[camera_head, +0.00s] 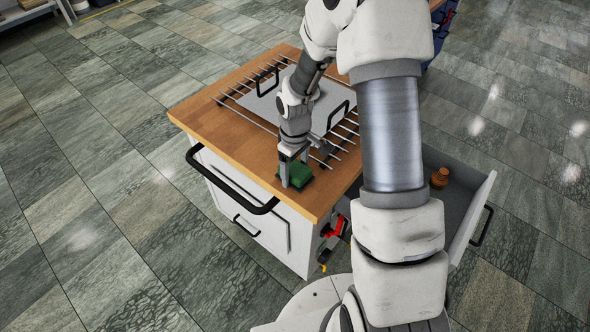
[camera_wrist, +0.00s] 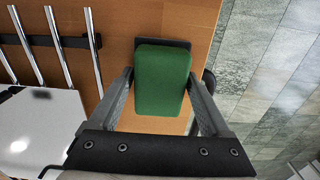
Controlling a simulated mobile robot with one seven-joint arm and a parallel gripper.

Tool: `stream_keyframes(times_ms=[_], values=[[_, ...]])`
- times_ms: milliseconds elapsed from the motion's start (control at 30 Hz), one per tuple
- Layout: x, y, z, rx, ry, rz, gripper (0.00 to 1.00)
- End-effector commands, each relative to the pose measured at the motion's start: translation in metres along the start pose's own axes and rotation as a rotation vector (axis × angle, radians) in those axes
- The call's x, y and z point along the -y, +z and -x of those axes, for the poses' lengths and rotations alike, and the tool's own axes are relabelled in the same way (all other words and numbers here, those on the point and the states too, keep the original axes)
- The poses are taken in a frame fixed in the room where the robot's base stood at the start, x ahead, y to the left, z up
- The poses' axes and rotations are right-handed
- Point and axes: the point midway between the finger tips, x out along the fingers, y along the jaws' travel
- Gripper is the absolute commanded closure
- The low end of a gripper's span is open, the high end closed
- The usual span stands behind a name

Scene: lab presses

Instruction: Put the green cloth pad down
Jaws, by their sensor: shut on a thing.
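The green cloth pad (camera_head: 294,172) is at the near edge of the wooden cabinet top (camera_head: 225,125). It also shows in the wrist view (camera_wrist: 161,80), between the two fingers of my gripper (camera_wrist: 160,85). My gripper (camera_head: 294,170) points down and is shut on the pad. The pad is at or just above the wood; I cannot tell whether it touches. A dark piece (camera_wrist: 162,43) shows at the pad's far end.
A metal rod rack (camera_head: 232,103) and a grey plate with black handles (camera_head: 300,98) lie behind the gripper. A black bar handle (camera_head: 232,182) runs along the cabinet front. An open drawer (camera_head: 462,200) at the right holds a brown object (camera_head: 440,178). Bare wood lies left of the pad.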

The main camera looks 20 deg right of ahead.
Motion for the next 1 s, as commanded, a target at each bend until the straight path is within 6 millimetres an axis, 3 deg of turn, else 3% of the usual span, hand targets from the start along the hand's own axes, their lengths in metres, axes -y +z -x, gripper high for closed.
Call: stream_keyframes(times_ms=[267,300,400,733,1000], values=[[0.000,0.000,-0.003,-0.001,0.001,0.000,0.77],[0.000,0.000,-0.002,-0.001,0.001,0.000,0.15],[0.000,0.000,-0.002,0.000,0.001,0.000,0.00],[-0.001,-0.001,0.005,-0.001,0.001,0.000,0.00],[-0.001,-0.001,0.057,-0.005,0.005,-0.001,0.00]])
